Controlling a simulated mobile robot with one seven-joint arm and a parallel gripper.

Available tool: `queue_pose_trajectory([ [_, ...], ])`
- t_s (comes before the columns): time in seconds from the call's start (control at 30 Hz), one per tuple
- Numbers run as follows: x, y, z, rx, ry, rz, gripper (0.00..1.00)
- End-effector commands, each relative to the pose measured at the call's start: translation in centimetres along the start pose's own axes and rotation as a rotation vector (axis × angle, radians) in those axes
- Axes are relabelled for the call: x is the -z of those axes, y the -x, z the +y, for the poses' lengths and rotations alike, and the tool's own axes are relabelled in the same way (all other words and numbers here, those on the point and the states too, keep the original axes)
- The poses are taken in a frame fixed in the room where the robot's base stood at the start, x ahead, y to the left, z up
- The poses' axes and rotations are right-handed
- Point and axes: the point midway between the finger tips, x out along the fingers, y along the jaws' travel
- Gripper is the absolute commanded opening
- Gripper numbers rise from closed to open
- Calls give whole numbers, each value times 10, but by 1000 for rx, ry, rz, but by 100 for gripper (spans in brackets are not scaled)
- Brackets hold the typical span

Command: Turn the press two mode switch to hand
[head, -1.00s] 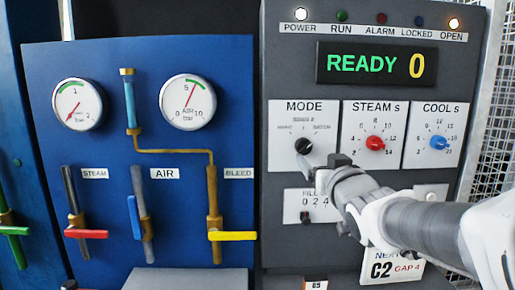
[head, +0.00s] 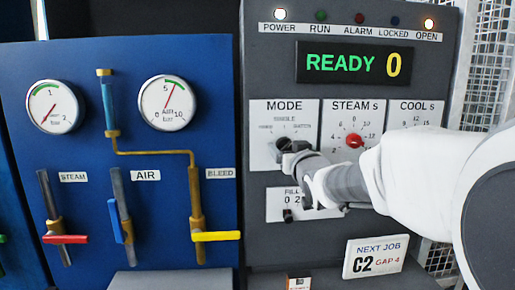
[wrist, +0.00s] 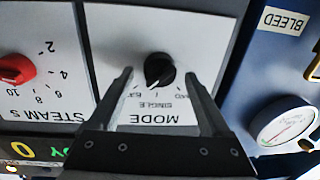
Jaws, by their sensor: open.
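The mode switch is a black knob (head: 282,143) on a white MODE plate (head: 262,110) of the dark grey control panel. In the wrist view, which is upside down, the knob (wrist: 160,70) sits between the two fingers of my open gripper (wrist: 158,77), with a gap on each side. SINGLE is printed below it there, and a partly hidden label ending in "ND" is to the right. The pointer appears to face down, slightly left, near SINGLE. In the head view my gripper (head: 287,153) partly covers the knob. No press number shows.
The red STEAM knob (head: 354,140) is right of the mode plate; my arm hides the COOL knob. The display (head: 352,64) reads READY 0. A blue panel (head: 75,130) with gauges and valve levers stands left. A NEXT JOB card (head: 375,257) is below.

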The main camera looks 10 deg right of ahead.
Motion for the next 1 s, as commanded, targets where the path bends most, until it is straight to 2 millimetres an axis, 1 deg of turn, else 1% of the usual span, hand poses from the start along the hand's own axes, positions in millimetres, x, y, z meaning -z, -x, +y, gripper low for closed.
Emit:
queue_pose_trajectory([
  [0.03, 0, 0, 0, 0, 0, 0, 76],
  [0.07, 0, 0, 0, 0, 0, 0, 71],
  [0.1, 0, 0, 0, 0, 0, 0, 64],
  [0.17, 0, 0, 0, 0, 0, 0, 53],
  [0.3, 0, 0, 0, 0, 0, 0, 28],
  [0.37, 0, 0, 0, 0, 0, 0, 17],
  [0.4, 0, 0, 0, 0, 0, 0, 10],
  [0.47, 0, 0, 0, 0, 0, 0, 0],
  [0.77, -2, 0, 0, 0, 32, -3, 0],
  [1.0, -4, 0, 0, -1, 162, -11, 0],
])
